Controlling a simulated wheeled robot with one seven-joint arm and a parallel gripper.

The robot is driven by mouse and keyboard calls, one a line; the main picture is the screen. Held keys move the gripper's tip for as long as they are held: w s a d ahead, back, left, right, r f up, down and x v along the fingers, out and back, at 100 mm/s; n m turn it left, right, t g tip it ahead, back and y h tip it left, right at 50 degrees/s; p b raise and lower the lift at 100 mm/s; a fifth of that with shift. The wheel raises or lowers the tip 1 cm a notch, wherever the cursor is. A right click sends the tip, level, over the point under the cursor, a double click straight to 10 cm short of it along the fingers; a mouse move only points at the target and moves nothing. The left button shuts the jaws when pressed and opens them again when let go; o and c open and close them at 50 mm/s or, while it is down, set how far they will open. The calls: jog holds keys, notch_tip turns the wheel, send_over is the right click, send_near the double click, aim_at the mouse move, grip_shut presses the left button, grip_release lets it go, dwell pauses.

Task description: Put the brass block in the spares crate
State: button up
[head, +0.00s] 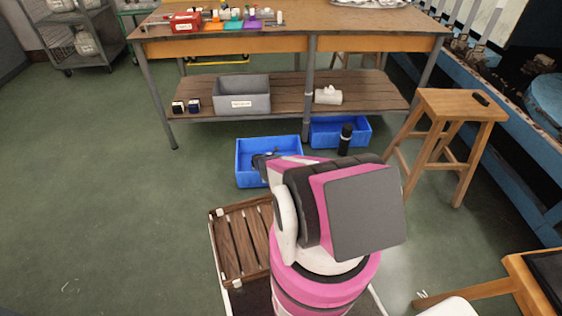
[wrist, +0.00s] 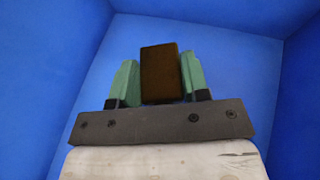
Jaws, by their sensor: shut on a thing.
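My gripper (wrist: 160,78) is shut on the brass block (wrist: 160,66), a dark brown-gold block upright between the two green fingers in the wrist view. Blue walls surround it there, so my gripper is over or inside a blue crate (wrist: 255,70); whether the block touches the crate's bottom cannot be told. In the head view my arm reaches toward the left blue crate (head: 246,176) on the floor and hides part of it, and the block is not clear there. A grey crate (head: 243,104) with a white label stands on the shelf; its writing is too small to read.
A second blue crate (head: 355,132) and a black bottle (head: 345,139) stand at the right under the workbench (head: 260,46). A wooden stool (head: 455,105) is at the right. A slatted wooden platform (head: 240,245) lies beside my arm. The green floor at left is clear.

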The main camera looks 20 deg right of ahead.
jog(key=shift+f, duration=0.75)
jog(key=o, duration=1.1)
jog(key=shift+r, duration=0.1)
